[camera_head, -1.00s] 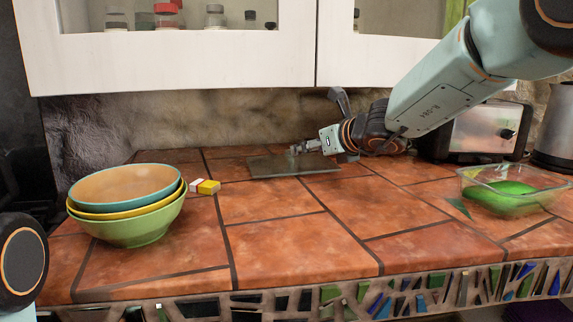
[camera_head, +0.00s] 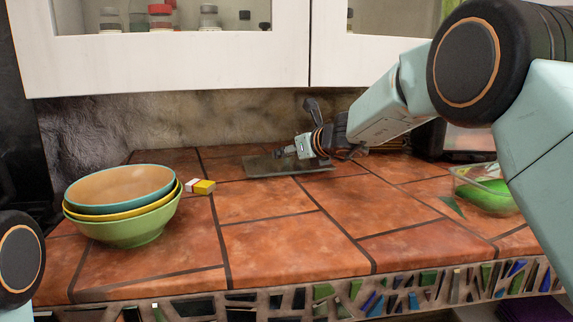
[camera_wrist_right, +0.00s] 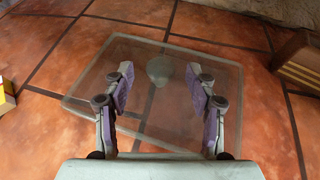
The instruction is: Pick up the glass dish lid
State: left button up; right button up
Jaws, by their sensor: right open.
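The glass dish lid (camera_head: 262,170) is a clear rectangular pane lying flat on the tiled counter near the back wall. In the right wrist view the lid (camera_wrist_right: 92,70) lies under my right gripper, with its rounded knob (camera_wrist_right: 158,70) near its middle. My right gripper (camera_wrist_right: 158,82) is open, its two fingers apart on either side of the knob in the picture; I cannot tell whether they touch anything. In the head view the right gripper (camera_head: 281,153) is low over the lid. My left gripper is out of view.
Stacked bowls (camera_head: 125,220) stand at the left, beside a small yellow and white box (camera_head: 201,187). A brown slotted object (camera_wrist_right: 300,65) is right of the lid. The front counter is clear.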

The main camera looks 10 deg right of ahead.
grip_shut()
dwell(0.4)
jog(key=shift+r, duration=0.1)
